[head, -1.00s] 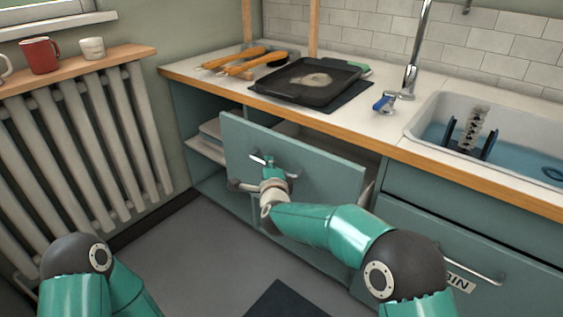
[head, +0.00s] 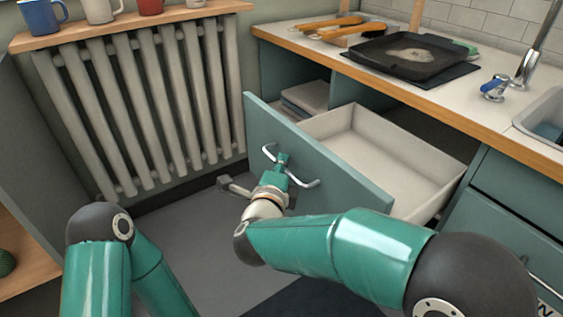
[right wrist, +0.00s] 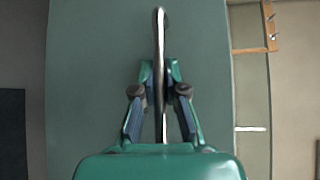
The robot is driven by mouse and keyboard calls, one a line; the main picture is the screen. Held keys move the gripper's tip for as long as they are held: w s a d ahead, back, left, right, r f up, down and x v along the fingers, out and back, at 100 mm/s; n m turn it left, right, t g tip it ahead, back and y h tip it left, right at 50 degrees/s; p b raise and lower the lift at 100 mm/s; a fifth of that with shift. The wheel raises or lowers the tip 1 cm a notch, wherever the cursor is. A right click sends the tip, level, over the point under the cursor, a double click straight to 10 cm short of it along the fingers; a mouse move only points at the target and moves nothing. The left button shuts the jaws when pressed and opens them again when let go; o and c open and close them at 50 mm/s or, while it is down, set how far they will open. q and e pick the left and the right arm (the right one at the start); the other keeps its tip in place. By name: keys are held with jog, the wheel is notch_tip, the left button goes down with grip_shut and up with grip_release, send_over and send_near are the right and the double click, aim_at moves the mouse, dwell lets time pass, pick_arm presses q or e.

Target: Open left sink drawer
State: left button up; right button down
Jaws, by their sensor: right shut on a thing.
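The left sink drawer (head: 335,178) has a teal front and a pale, empty-looking box, and it stands well out from the counter. Its metal bar handle (head: 305,183) runs across the front. My right gripper (head: 282,165) is shut on the handle near its middle. In the right wrist view the two fingers of the right gripper (right wrist: 160,90) close around the handle (right wrist: 160,40), with the teal front (right wrist: 95,80) behind. My left arm shows at the lower left, but its gripper is out of view.
A ribbed radiator (head: 140,105) stands left of the drawer, under a shelf (head: 190,14) with mugs. The counter (head: 440,102) holds a black pan (head: 410,55). An open shelf with stacked pale items (head: 305,97) lies behind the drawer front. Grey floor lies below.

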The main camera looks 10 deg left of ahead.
jog(key=shift+s+a+f, duration=0.2)
jog(key=shift+f, duration=0.05)
jog(key=c, duration=1.2)
grip_release()
jog(key=shift+r, duration=0.1)
